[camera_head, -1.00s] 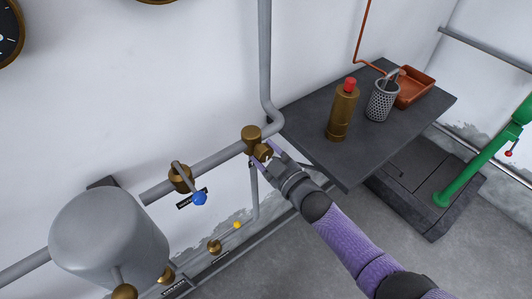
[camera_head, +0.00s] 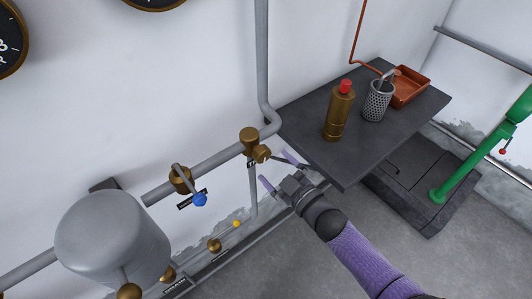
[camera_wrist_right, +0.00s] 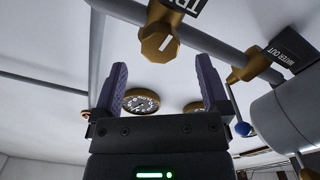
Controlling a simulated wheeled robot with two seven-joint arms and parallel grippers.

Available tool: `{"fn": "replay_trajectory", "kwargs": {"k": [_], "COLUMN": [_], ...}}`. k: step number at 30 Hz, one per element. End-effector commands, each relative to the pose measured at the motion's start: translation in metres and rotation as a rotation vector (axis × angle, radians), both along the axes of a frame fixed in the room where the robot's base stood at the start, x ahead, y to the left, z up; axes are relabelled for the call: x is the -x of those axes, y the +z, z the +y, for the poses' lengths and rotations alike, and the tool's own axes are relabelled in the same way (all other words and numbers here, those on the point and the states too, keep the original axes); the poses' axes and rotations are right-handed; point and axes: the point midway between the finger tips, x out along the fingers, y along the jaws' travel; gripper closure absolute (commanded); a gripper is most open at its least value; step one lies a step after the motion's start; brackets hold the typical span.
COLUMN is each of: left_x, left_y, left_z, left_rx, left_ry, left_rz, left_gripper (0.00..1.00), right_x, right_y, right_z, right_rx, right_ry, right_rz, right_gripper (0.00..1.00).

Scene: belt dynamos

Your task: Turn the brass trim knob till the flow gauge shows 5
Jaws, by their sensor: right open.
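The brass trim knob (camera_head: 261,154) sticks out from the brass valve body (camera_head: 249,137) on the grey wall pipe. It shows in the right wrist view (camera_wrist_right: 160,42) with a pale pointer line on its face. My right gripper (camera_head: 277,170) is open and empty, just off the knob on its lower right side, its two purple fingers apart. In the wrist view the knob lies beyond and between the fingertips. Two round black dials, one at the left edge (camera_head: 9,45) and one cut off at the top (camera_head: 152,3), are only partly visible; I cannot tell the flow reading. My left gripper is out of view.
A blue-handled valve (camera_head: 182,180) and a grey tank (camera_head: 112,240) are left of the knob. A dark table (camera_head: 350,155) stands close on the right with a brass bottle (camera_head: 339,112), a perforated cup (camera_head: 377,101) and a copper tray (camera_head: 411,88).

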Motion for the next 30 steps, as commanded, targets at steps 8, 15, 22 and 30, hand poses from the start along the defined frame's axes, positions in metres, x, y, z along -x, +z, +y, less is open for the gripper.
{"fn": "replay_trajectory", "kwargs": {"k": [8,15,22,30], "left_x": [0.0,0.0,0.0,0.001], "left_y": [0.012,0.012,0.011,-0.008], "left_z": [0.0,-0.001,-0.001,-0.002], "left_rx": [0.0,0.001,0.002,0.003], "left_ry": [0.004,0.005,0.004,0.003], "left_rz": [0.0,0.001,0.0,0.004], "left_gripper": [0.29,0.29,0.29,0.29], "right_x": [0.039,0.041,0.041,0.132], "right_y": [0.0,0.0,-0.005,-0.191], "right_z": [-0.028,-0.03,-0.031,-0.1], "right_rx": [0.0,0.0,0.001,0.099], "right_ry": [0.0,0.0,-0.008,-0.37], "right_rz": [0.002,0.0,0.013,0.654], "right_gripper": [0.04,0.04,0.04,0.04]}}
